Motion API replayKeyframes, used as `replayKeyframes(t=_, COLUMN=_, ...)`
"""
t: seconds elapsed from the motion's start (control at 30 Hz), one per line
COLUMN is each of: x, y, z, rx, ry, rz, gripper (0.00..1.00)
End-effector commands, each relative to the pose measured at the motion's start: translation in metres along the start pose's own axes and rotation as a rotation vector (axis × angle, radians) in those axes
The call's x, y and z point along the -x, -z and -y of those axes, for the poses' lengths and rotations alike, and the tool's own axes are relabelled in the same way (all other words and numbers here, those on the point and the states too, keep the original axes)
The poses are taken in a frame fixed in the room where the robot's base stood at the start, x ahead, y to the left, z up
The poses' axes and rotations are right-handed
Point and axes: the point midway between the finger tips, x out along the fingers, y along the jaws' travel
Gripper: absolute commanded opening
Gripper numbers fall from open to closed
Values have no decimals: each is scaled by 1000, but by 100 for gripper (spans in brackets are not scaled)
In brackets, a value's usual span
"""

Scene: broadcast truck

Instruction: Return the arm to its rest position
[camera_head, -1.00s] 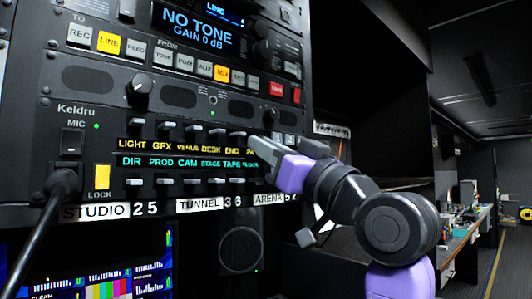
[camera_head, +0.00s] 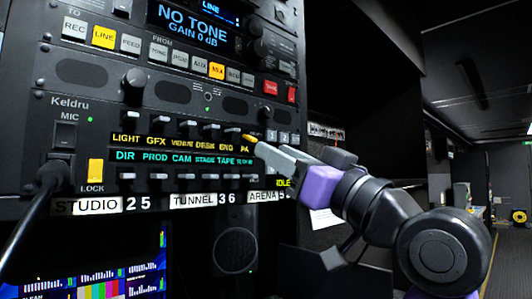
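My gripper (camera_head: 262,152) is at the end of my purple and black arm, which comes in from the lower right. Its grey fingertips are just in front of the Keldru intercom panel (camera_head: 70,102), near the PA label. The fingers are seen from the side, so I cannot tell whether they are open or shut. A yellow-lit key (camera_head: 249,138) shows just above the fingertip, over PA. I cannot tell whether the fingertip touches it. The gripper and arm hide part of the panel's right end.
Colour-bar monitors (camera_head: 95,275) are below. A dark recess lies behind my arm. On the right are an aisle and a desk (camera_head: 470,225) farther back.

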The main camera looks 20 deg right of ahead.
Motion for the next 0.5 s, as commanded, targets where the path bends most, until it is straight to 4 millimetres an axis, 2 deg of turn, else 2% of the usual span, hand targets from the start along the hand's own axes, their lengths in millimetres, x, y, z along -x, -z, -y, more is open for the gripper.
replayKeyframes(t=0.1, x=15, y=-1, z=-1, rx=1, ry=-1, rz=0, gripper=35)
replayKeyframes(t=0.2, x=21, y=0, z=-1, rx=0, ry=-2, rz=0, gripper=35)
replayKeyframes(t=0.5, x=22, y=0, z=0, rx=0, ry=-1, rz=1, gripper=35)
